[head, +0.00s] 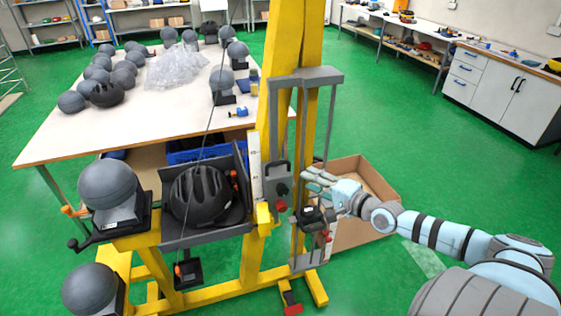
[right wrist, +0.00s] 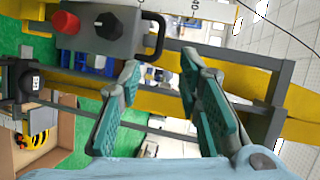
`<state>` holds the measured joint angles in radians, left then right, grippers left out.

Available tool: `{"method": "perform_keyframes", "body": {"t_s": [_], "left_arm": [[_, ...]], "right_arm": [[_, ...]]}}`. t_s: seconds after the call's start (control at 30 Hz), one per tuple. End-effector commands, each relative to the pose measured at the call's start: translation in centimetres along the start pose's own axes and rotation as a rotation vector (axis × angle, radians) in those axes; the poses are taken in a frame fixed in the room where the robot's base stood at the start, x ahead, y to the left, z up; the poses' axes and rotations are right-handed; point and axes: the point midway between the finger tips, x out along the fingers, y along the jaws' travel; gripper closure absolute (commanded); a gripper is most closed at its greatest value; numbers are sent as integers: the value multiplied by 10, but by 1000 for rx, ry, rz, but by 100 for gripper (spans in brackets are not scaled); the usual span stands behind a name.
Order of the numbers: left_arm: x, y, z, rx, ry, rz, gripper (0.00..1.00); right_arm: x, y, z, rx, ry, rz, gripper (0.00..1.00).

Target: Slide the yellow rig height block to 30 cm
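The yellow rig height block (head: 263,218) appears to be the small yellow piece low on the drop tower, beside the foot of the white scale (head: 255,165). The scale's figures are too small to read. The tower's yellow column (head: 292,50) rises behind. My right gripper (head: 313,180) is open and empty at the tower's right side, to the right of and above the yellow block, apart from it. In the right wrist view my fingers (right wrist: 165,85) are spread, with tower bars and the yellow beam beyond them. I cannot pick out the block there. My left gripper is not in view.
A grey control box (head: 278,182) with a red button and black knob is left of my right gripper; it also shows in the right wrist view (right wrist: 105,30). A dark carriage (head: 315,217) sits just below the gripper. A cardboard box (head: 365,230) stands behind my arm.

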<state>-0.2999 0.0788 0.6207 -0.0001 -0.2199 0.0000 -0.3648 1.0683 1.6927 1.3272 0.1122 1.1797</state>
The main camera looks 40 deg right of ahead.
Motion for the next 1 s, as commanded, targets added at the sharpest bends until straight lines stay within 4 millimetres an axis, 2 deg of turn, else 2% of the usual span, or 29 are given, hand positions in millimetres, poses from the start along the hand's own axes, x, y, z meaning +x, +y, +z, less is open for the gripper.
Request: {"method": "perform_keyframes", "body": {"t_s": [0.03, 0.1, 0.27, 0.5, 0.6, 0.7, 0.83, 1.0], "left_arm": [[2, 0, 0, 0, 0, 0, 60], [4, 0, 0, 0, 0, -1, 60], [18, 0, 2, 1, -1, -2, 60], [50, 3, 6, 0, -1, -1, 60], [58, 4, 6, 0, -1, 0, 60], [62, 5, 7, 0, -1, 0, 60], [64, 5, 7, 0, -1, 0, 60], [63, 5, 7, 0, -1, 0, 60]], "right_arm": [[0, 1, -2, 102, 11, -9, 68], [3, 1, -4, 167, 17, -16, 68], [26, 3, -5, 177, 21, -20, 68], [96, 6, -4, 180, 16, -19, 68], [120, 5, -5, 179, 15, -16, 68], [135, 4, -6, 177, 18, -14, 68], [144, 2, -7, 174, 17, -11, 68], [145, 1, -6, 173, 16, -11, 68]]}}
